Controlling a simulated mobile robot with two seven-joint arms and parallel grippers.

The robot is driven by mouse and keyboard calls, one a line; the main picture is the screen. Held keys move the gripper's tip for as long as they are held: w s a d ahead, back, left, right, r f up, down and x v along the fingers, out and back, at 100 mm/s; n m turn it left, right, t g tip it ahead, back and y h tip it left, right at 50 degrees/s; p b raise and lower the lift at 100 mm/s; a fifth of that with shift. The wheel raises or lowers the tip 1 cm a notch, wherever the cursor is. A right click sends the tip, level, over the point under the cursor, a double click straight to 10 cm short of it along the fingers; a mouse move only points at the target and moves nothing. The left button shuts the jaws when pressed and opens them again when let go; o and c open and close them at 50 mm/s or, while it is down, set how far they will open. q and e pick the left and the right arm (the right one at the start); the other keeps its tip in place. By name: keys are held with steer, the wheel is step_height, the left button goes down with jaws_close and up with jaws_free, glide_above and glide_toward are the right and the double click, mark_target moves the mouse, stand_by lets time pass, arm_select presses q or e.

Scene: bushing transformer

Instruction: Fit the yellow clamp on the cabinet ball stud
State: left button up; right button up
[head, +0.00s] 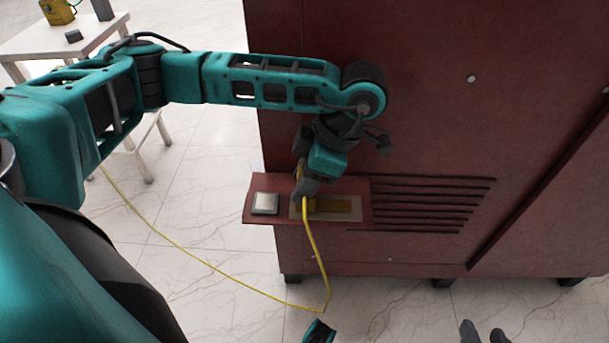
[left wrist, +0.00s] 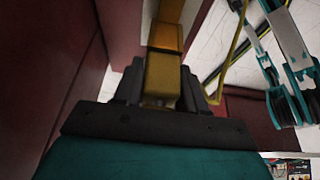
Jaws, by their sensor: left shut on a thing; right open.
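The yellow clamp (left wrist: 163,72) is between the fingers of my left gripper (left wrist: 162,92) in the left wrist view. In the head view my left gripper (head: 304,190) points down over the small shelf on the cabinet (head: 420,130), shut on the clamp, which is mostly hidden there. A yellow cable (head: 316,250) hangs from beside that gripper to the floor. My right gripper (head: 483,332) is open and empty at the bottom edge, over the floor. I cannot make out the ball stud for certain; a small pale round spot (head: 471,78) shows on the cabinet wall.
The red shelf (head: 250,214) carries a silver square plate (head: 265,203) and a brass-coloured plate (head: 345,205). Vent slats (head: 430,204) are to its right. A white table (head: 30,42) with a yellow object (head: 55,11) stands at the upper left. The cable crosses open tiled floor.

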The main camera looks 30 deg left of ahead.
arm_select(q)
steer(key=shift+f, duration=0.15)
arm_select(e)
steer(key=shift+s+f, duration=0.15)
steer(key=shift+s, duration=0.05)
arm_select(q)
steer(key=o, duration=1.2)
steer(key=shift+c, duration=0.2)
steer(key=p+v, duration=0.4)
steer(key=v, duration=0.8)
steer(key=shift+r, duration=0.4)
arm_select(e)
steer(key=shift+s+d+r+h, duration=0.15)
steer(key=shift+d+r, duration=0.2)
steer(key=shift+r, duration=0.15)
steer(key=shift+s+d+r+h, duration=0.1)
steer(key=shift+d+r+h, duration=0.05)
steer(key=shift+d+r, duration=0.3)
arm_select(q)
steer(key=shift+d, duration=0.1)
arm_select(e)
steer(key=shift+a, duration=0.1)
